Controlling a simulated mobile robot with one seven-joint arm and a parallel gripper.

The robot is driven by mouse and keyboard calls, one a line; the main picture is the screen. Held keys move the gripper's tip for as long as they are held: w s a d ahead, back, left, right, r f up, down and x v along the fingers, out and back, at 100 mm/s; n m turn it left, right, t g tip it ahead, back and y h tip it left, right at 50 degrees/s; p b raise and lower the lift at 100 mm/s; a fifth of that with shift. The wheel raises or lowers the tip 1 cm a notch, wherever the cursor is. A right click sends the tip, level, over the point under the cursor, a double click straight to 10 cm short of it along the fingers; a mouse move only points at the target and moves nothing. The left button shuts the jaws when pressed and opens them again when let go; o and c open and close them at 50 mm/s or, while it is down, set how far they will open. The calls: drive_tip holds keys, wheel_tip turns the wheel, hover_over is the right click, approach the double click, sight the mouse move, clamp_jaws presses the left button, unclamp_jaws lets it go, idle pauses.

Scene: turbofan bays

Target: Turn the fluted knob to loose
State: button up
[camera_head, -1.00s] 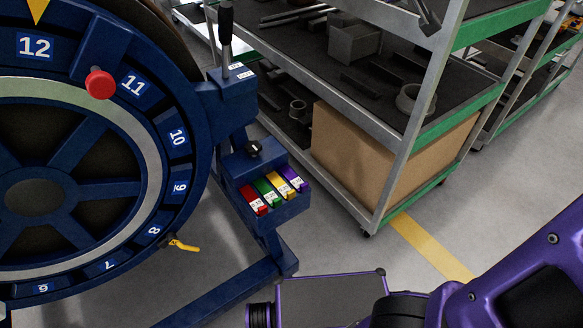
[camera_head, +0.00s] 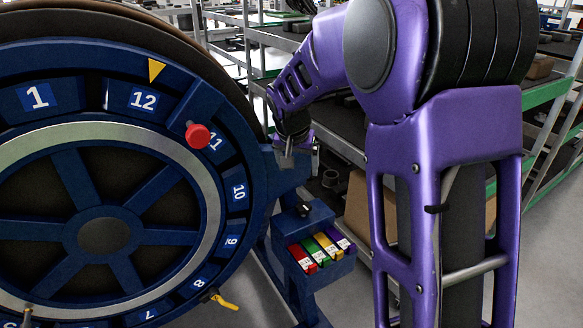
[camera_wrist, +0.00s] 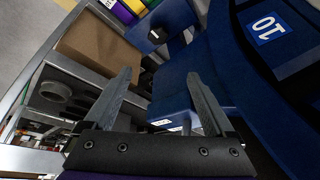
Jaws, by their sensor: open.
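A small black knob (camera_head: 303,208) with a light mark sits on top of the blue box at the side of the big wheel; its flutes are too small to make out. It also shows near the top of the wrist view (camera_wrist: 155,34). My gripper (camera_head: 300,160) is above the knob in the head view, beside the wheel's blue side bracket. In the wrist view my gripper (camera_wrist: 160,78) has its two fingers spread apart with nothing between them. The knob is beyond the fingertips, apart from them. I cannot read the knob's setting.
The dark blue numbered wheel (camera_head: 70,175) fills the left, with a red knob (camera_head: 198,136) and a yellow lever (camera_head: 224,302). Several coloured tabs (camera_head: 320,252) sit in the box front. A shelf rack with a cardboard box (camera_wrist: 95,45) stands close by.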

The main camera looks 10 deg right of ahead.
sight(303, 206)
drive_tip(key=x, duration=0.6)
drive_tip(key=s+b+x, duration=0.1)
drive_tip(key=x, duration=0.5)
drive_tip(key=b+x, duration=0.1)
drive_tip(key=x, duration=0.5)
drive_tip(key=shift+s+d+f, duration=0.1)
drive_tip(key=shift+s+f, duration=0.15)
drive_tip(key=shift+f, duration=0.25)
drive_tip(key=c, duration=1.4)
drive_tip(key=shift+o, duration=0.2)
